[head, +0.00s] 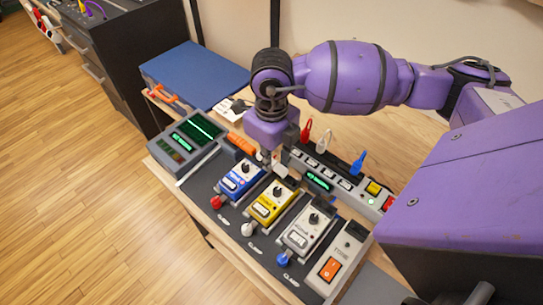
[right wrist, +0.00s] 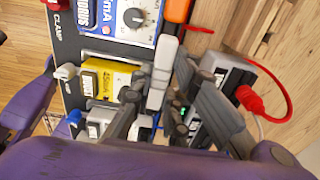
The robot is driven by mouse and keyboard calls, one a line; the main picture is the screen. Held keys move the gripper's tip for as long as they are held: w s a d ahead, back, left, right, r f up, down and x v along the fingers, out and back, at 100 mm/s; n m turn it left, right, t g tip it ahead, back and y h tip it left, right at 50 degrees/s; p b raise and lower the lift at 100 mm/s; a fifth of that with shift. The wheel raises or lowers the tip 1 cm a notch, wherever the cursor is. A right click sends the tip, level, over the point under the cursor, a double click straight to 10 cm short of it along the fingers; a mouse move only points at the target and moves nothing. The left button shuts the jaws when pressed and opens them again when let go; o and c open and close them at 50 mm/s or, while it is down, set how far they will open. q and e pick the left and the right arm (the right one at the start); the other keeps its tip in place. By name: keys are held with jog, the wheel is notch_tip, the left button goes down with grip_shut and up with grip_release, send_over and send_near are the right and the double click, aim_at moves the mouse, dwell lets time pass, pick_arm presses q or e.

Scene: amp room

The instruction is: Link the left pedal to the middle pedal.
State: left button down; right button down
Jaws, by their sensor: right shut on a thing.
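The left pedal is blue (head: 241,178) and the middle pedal is yellow (head: 272,205). Both sit on a dark board and also show in the right wrist view, blue (right wrist: 125,20) and yellow (right wrist: 102,78). My right gripper (head: 270,157) is just behind these two pedals, pointing down. In the right wrist view my right gripper (right wrist: 165,100) is shut on a small white piece (right wrist: 162,68), which looks like a link or plug. The piece lies close to the pedals' back edges; I cannot tell whether it touches their sockets. My left gripper is out of view.
A white pedal (head: 308,231) stands right of the yellow one, beside an orange switch (head: 330,268). Red (head: 306,131), white (head: 323,140) and blue (head: 358,162) plugs stand up behind the pedals. A green-screened meter (head: 190,140) is at left.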

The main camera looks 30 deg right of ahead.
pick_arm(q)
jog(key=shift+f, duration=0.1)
pick_arm(e)
jog(key=shift+f, duration=0.25)
dwell(0.3)
jog(key=c, duration=1.6)
grip_release()
jog(key=shift+o, duration=0.4)
jog(key=o, duration=0.3)
jog(key=shift+r, duration=0.15)
jog(key=shift+r+p, duration=1.6)
jog(key=shift+r, duration=1.85)
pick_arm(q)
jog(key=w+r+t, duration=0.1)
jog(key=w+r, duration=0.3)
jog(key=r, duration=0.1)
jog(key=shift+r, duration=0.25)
